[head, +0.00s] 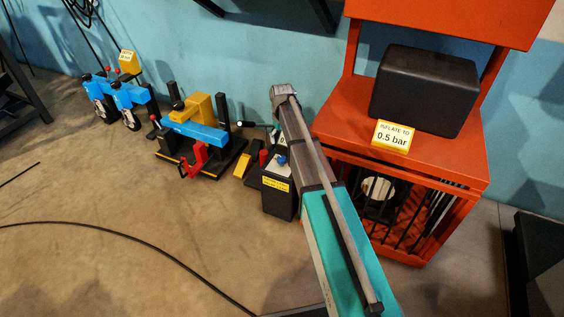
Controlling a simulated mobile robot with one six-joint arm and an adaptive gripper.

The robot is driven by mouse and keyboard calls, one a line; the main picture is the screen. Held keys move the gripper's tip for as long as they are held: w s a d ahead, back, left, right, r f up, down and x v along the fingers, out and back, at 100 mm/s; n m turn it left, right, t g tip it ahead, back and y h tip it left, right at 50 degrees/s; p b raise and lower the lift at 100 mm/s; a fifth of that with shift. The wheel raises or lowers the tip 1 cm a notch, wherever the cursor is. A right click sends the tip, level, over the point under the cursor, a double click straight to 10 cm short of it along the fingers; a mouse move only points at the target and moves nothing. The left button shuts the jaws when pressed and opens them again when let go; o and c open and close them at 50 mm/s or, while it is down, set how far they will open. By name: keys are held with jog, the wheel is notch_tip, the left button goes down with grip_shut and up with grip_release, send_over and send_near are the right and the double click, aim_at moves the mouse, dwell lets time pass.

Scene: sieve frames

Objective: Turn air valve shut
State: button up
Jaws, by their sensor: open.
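A dark box-shaped unit (279,193) with a yellow label stands on the floor left of the orange cabinet. A blue knob (281,160) and a red upright part (263,158) sit at its top. I cannot tell which of these, if either, is the air valve, or whether it is open or shut. I cannot make out my gripper's fingers anywhere in the head view. A long teal and grey body runs from the bottom edge up past the unit and hides part of what lies to its right.
The orange cabinet (465,178) bears a black block (425,90) and a sign (393,136) reading "INFLATE TO 0.5 bar". A blue and yellow fixture (195,128) and blue clamps (128,95) stand along the wall. A black cable (140,240) crosses the open floor.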

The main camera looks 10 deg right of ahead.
aim_at(281, 158)
jog(key=shift+f+b, duration=4.85)
jog(key=shift+f, duration=0.3)
jog(key=c, duration=1.1)
jog(key=shift+c, duration=0.2)
jog(key=shift+m, duration=0.3)
jog(key=m, duration=0.5)
jog(key=shift+m, duration=0.4)
jog(key=m, duration=0.5)
jog(key=shift+a, duration=0.15)
jog(key=shift+m, duration=0.3)
